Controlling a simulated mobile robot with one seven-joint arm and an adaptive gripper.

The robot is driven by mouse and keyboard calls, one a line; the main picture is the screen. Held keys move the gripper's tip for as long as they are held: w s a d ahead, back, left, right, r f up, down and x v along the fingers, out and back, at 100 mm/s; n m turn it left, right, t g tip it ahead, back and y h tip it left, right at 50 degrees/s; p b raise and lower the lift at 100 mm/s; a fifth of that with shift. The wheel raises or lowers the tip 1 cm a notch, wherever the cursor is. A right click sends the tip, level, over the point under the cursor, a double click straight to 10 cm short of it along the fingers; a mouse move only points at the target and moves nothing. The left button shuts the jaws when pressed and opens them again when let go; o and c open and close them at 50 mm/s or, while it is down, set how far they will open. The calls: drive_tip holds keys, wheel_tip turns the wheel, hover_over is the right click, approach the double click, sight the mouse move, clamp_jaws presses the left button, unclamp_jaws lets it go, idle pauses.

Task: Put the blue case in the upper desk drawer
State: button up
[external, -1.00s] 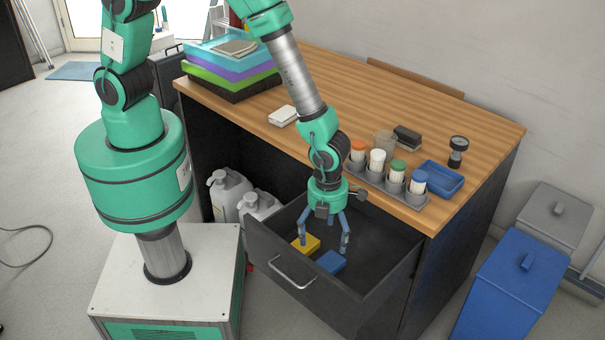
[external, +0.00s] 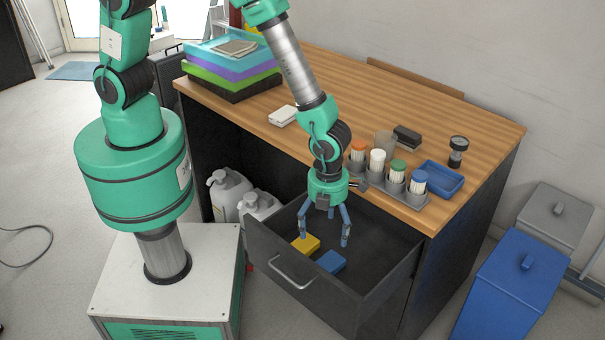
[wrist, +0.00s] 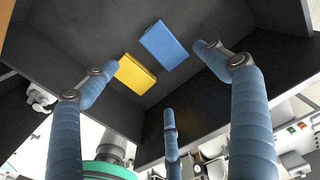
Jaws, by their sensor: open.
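The blue case (external: 330,262) lies flat on the floor of the open upper desk drawer (external: 381,287), beside a yellow case (external: 306,244). In the wrist view the blue case (wrist: 163,45) and the yellow case (wrist: 134,74) lie close together on the dark drawer floor. My gripper (external: 325,236) is above the drawer, its blue fingers spread and empty. In the wrist view the fingers (wrist: 160,75) are apart and none touches either case. Nothing hides the blue case.
The wooden desktop (external: 330,90) holds a grey rack (external: 392,186) of several capped bottles, a blue tray (external: 440,178) and stacked trays (external: 232,73). White jugs (external: 228,193) stand under the desk. A blue bin (external: 510,285) stands at right.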

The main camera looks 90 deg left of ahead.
drive_tip(key=s+a+r+n+t, duration=0.1)
drive_tip(key=a+r+n, duration=0.35)
drive_tip(key=r, duration=0.55)
drive_tip(key=s+a+r+n+t, duration=0.15)
drive_tip(key=a+r+n, duration=0.3)
drive_tip(key=r, duration=0.65)
drive_tip(key=s+a+r+n, duration=0.2)
drive_tip(key=a+r+n, duration=0.25)
drive_tip(key=r, duration=0.55)
drive_tip(key=s+a+r+n+t, duration=0.1)
drive_tip(key=s+a+r+n, duration=0.5)
drive_tip(key=s, duration=0.5)
drive_tip(key=s+a+r+n+t, duration=0.2)
drive_tip(key=s+a+r+n, duration=0.4)
drive_tip(key=s+r, duration=0.3)
drive_tip(key=shift+s+r+n, duration=0.25)
drive_tip(key=shift+s+n, duration=0.6)
drive_tip(key=shift+s, duration=0.05)
